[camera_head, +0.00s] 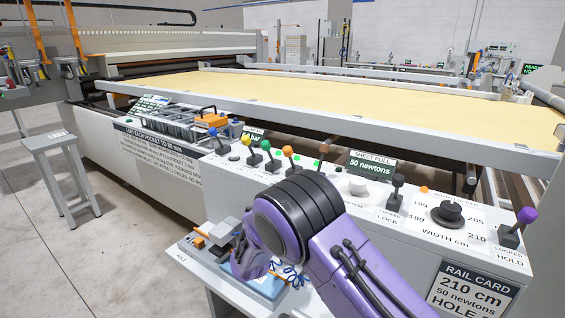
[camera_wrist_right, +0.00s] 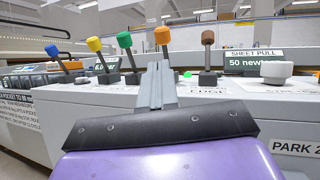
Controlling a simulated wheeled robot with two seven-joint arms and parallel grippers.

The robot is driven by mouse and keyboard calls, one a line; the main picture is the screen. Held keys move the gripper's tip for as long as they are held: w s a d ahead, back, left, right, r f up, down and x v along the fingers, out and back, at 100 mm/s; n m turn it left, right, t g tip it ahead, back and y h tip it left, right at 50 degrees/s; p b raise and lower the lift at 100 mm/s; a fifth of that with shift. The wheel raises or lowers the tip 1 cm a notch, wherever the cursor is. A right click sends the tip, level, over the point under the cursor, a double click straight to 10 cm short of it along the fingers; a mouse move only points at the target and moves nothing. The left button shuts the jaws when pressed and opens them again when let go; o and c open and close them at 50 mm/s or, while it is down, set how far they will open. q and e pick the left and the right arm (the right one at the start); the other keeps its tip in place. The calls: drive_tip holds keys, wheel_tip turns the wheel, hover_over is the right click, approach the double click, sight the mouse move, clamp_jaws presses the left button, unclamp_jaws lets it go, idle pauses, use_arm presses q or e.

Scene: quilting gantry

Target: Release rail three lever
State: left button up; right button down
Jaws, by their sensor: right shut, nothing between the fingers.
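A row of coloured levers stands on the console: blue (camera_head: 225,132), yellow (camera_head: 247,141), green (camera_head: 266,146), orange (camera_head: 288,152) and brown (camera_head: 323,150). No readable label shows which is rail three; green is third from the left. In the right wrist view the blue (camera_wrist_right: 52,50), yellow (camera_wrist_right: 94,44) and green (camera_wrist_right: 124,40) levers lean left. The orange (camera_wrist_right: 162,35) and brown (camera_wrist_right: 208,38) ones look upright. My right gripper (camera_wrist_right: 158,66) is shut and empty, its fingers overlapping the orange lever's shaft; contact cannot be told. My left gripper is out of view.
A low side shelf (camera_head: 190,262) carries small items. A stool (camera_head: 55,145) stands left on open floor.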

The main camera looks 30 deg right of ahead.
drive_tip(key=p, duration=0.2)
approach(290, 148)
drive_tip(key=w+d, duration=0.1)
drive_tip(key=w, duration=0.1)
drive_tip(key=w+d+r, duration=0.1)
drive_tip(key=w+d, duration=0.1)
drive_tip(key=shift+w+d, duration=0.2)
drive_tip(key=shift+d, duration=0.1)
drive_tip(key=shift+r, duration=0.1)
drive_tip(key=shift+w+d+r+m+g+y+p, duration=0.15)
drive_tip(key=shift+d+r+m+g+y+p, duration=0.3)
drive_tip(key=shift+r+g+p, duration=0.4)
drive_tip(key=d+g+y, duration=0.1)
drive_tip(key=w+d+r+m+g+y+p, duration=0.1)
drive_tip(key=shift+d+r+g+y, duration=0.25)
drive_tip(key=shift+r+y, duration=0.05)
drive_tip(key=shift+y, duration=0.05)
drive_tip(key=d+y, duration=0.1)
drive_tip(key=w+d+g+y, duration=0.1)
drive_tip(key=d, duration=0.1)
drive_tip(key=w+d+m+g+y, duration=0.1)
drive_tip(key=y, duration=0.1)
drive_tip(key=shift+d+r+p, duration=0.2)
drive_tip(key=shift+r+p, duration=0.2)
drive_tip(key=shift+s+r, duration=0.1)
